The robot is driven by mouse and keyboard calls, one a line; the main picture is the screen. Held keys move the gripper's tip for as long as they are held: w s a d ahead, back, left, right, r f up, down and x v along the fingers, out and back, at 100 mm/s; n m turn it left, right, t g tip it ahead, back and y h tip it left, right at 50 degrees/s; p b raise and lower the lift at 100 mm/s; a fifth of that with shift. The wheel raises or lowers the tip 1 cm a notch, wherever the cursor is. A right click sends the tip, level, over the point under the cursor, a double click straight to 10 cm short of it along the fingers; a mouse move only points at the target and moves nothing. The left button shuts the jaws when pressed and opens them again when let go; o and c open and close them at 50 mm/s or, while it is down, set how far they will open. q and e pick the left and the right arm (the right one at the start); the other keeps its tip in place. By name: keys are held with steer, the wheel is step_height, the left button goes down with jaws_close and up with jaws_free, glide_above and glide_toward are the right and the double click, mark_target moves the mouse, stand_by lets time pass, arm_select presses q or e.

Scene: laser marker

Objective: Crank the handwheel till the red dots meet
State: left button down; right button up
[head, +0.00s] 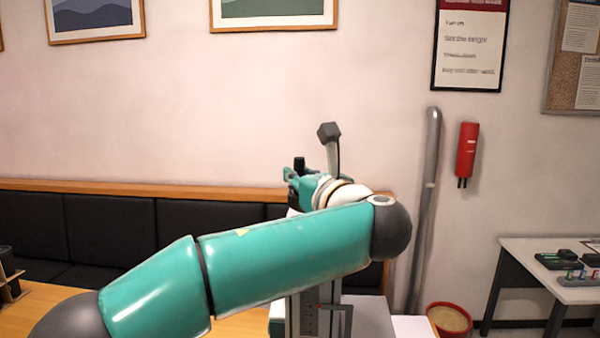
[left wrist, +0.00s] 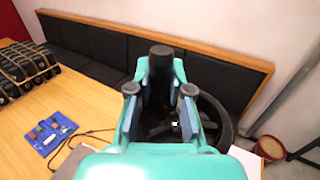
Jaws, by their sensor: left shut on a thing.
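The handwheel (left wrist: 215,110) shows in the left wrist view as a dark rim behind and right of my left gripper. Its upright black crank handle (left wrist: 160,62) stands between the fingers. My left gripper (left wrist: 161,82) is shut on this handle. In the head view my left gripper (head: 294,176) is small and partly hidden by my teal arm, with the black handle (head: 299,163) just above it. The marker's grey column (head: 307,313) with a scale and a red pointer shows below my arm. No red dots can be made out. My right gripper is not in view.
A wooden table (left wrist: 25,135) carries a blue tray of small parts (left wrist: 48,132) and a strapped dark bundle (left wrist: 25,70). A black padded bench (head: 110,230) lines the wall. A red bin (head: 450,318) and white side table (head: 525,255) stand right.

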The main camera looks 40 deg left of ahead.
arm_select(q)
steer(key=n+g, duration=0.2)
steer(key=g, duration=0.1)
steer(key=n+g+y, duration=0.1)
steer(key=g, duration=0.1)
steer(key=shift+s+d+f+n, duration=0.1)
steer(key=shift+s+d+n, duration=0.2)
steer(key=shift+s+d+n+g, duration=0.2)
steer(key=shift+n+g, duration=0.6)
steer(key=shift+g, duration=0.55)
steer(key=shift+s+d+n+g, duration=0.15)
steer(key=shift+n+g, duration=0.65)
steer(key=shift+g, duration=0.55)
steer(key=shift+a, duration=0.1)
steer(key=c, duration=1.1)
jaws_free()
steer(key=shift+o, duration=0.2)
